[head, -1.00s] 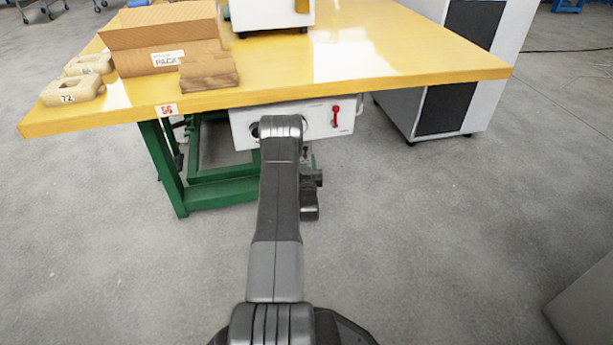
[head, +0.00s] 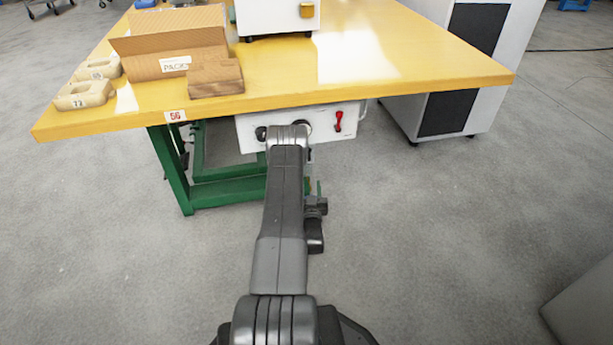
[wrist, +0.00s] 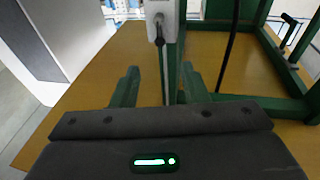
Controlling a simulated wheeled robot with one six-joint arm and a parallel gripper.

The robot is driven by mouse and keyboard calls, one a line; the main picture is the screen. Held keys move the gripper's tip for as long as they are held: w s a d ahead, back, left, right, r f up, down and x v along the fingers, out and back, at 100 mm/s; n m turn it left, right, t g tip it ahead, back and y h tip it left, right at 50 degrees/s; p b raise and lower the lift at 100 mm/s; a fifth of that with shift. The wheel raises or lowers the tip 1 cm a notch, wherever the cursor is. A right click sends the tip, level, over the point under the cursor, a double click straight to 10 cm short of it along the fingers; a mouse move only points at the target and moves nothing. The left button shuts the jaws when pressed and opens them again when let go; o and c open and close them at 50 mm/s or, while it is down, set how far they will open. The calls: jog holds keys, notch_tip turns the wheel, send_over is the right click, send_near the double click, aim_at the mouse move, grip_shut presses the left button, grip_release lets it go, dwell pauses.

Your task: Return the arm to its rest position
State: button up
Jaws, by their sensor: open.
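My arm stretches forward from the bottom middle of the head view, its bend in front of the white control box under the table. My gripper (wrist: 160,78) shows in the wrist view with its two fingers apart and nothing between them. In the head view the gripper itself is hidden or too unclear to make out; dark wrist parts show just right of the arm. Behind the fingers, the wrist view shows a brown board-like surface, green frame bars and a lever.
A yellow-topped table (head: 420,75) on a green frame (head: 228,192) stands ahead. The control box (head: 352,117) with a red switch (head: 338,121) hangs under its edge. A cardboard box (head: 172,42) and pale numbered parts (head: 85,95) sit on top. A white cabinet (head: 480,95) stands right. Floor is clear at front left.

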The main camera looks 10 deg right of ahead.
aim_at(310, 157)
jog(key=b+x, duration=0.4)
jog(key=x, duration=1)
jog(key=shift+s, duration=0.15)
jog(key=shift+s, duration=0.2)
jog(key=p+v, duration=0.4)
jog(key=v, duration=0.9)
jog(key=b+x, duration=0.4)
jog(key=x, duration=0.9)
jog(key=shift+w+f+b, duration=0.1)
jog(key=shift+w+b, duration=0.25)
jog(key=shift+w, duration=0.05)
jog(key=shift+s+d+m, duration=0.1)
jog(key=shift+d+m, duration=0.1)
jog(key=shift+m, duration=0.8)
jog(key=shift+d+m+g+h, duration=0.2)
jog(key=shift+m+g+h, duration=0.25)
jog(key=shift+m, duration=0.55)
